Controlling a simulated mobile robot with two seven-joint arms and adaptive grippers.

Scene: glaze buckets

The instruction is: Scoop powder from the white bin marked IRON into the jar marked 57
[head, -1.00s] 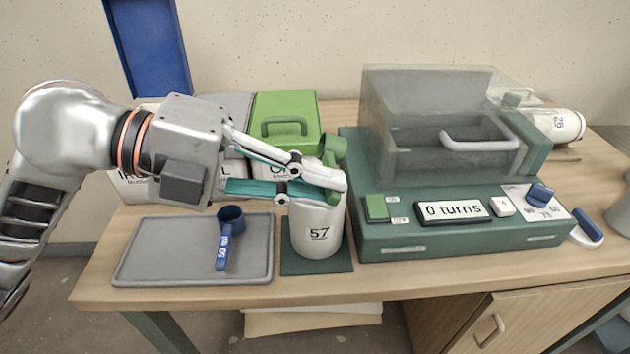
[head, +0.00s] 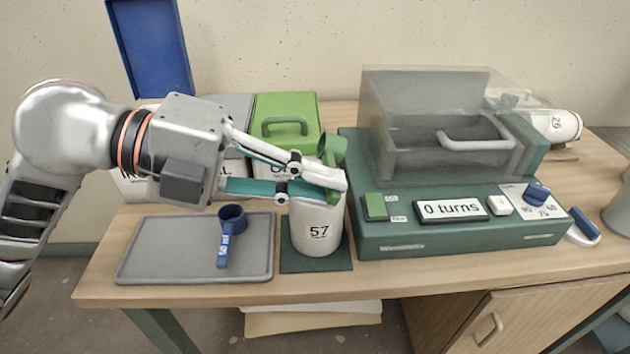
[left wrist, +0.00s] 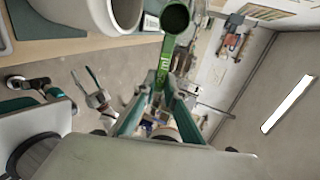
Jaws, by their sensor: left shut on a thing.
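My left gripper (head: 338,188) is shut on a green scoop (head: 332,150) over the jar marked 57 (head: 318,238). The scoop also shows in the left wrist view (left wrist: 175,18), its handle between my fingers; I see no powder in its cup. The white jar stands upright on a dark green mat (head: 300,267). My fingers hide part of its mouth. The white bin marked IRON (head: 128,187) is at the back left, mostly hidden behind my left arm, with only part of its label showing. My right gripper (left wrist: 85,73) appears only in the left wrist view, small, its fingers apart.
A blue scoop (head: 225,238) lies on a grey tray (head: 150,262) left of the jar. A bin with a green lid (head: 285,108) stands behind. A green machine (head: 460,238) with a clear cover is close on the jar's right. A blue panel (head: 150,45) stands upright behind.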

